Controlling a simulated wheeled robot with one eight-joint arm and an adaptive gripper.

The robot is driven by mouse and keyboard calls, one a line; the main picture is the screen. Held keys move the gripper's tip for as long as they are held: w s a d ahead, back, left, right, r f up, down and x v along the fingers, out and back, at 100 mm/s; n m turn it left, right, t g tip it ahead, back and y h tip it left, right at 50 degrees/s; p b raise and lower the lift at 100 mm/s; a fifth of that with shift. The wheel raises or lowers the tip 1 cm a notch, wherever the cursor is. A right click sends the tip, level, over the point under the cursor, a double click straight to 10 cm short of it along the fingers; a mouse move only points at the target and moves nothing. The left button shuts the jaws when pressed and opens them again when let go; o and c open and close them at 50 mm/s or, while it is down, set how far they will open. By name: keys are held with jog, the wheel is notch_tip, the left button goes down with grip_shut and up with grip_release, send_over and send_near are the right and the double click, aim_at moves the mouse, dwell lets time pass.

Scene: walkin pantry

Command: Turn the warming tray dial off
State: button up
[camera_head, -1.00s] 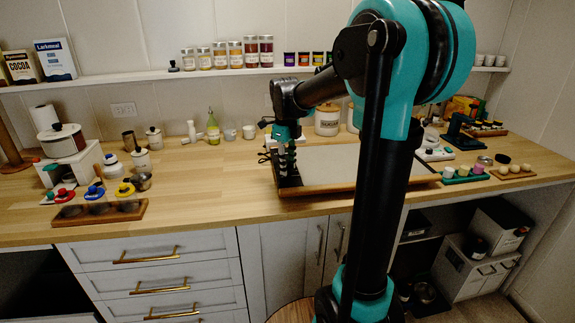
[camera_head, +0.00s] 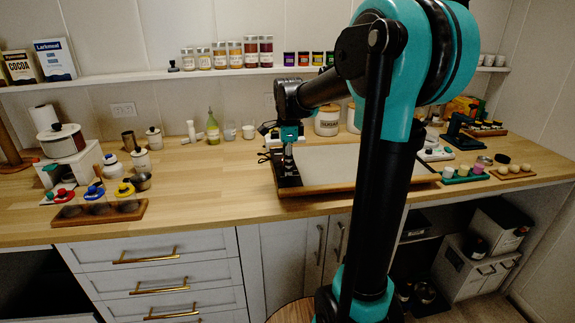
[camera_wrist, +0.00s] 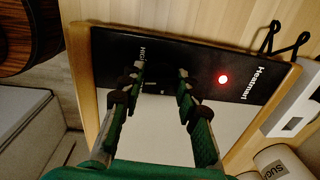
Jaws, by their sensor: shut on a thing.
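The warming tray (camera_head: 350,165) lies on the wooden counter, with a pale top, a wooden rim and a black control panel (camera_head: 286,172) at its left end. In the wrist view the black panel (camera_wrist: 205,72) carries white lettering and a glowing red light (camera_wrist: 222,79). My gripper (camera_head: 288,168) points down over this panel. In the wrist view my gripper (camera_wrist: 161,76) has its fingertips on either side of the dark dial (camera_wrist: 158,86), shut on it. The dial hardly stands out from the black panel, and its pointer setting cannot be read.
A black cable (camera_wrist: 285,40) lies beside the tray's panel end. A white canister (camera_head: 326,120) stands behind the tray. Small green and wooden trays (camera_head: 464,177) sit to its right. Clear counter (camera_head: 215,180) lies to its left.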

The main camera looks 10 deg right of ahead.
jog(key=n, duration=0.4)
jog(key=shift+n, duration=0.3)
jog(key=n, duration=0.3)
jog(key=shift+n, duration=0.3)
jog(key=n, duration=0.4)
jog(key=shift+y, duration=0.4)
jog(key=n, duration=0.5)
jog(key=shift+g, duration=0.4)
jog(key=n, duration=0.4)
jog(key=shift+w+n, duration=0.1)
jog(key=shift+n, duration=0.2)
jog(key=n, duration=0.3)
jog(key=shift+n, duration=0.3)
jog(key=n, duration=0.4)
jog(key=shift+n+g, duration=0.3)
jog(key=shift+w+n+h, duration=0.1)
jog(key=shift+n+h, duration=0.2)
jog(key=shift+n, duration=1.7)
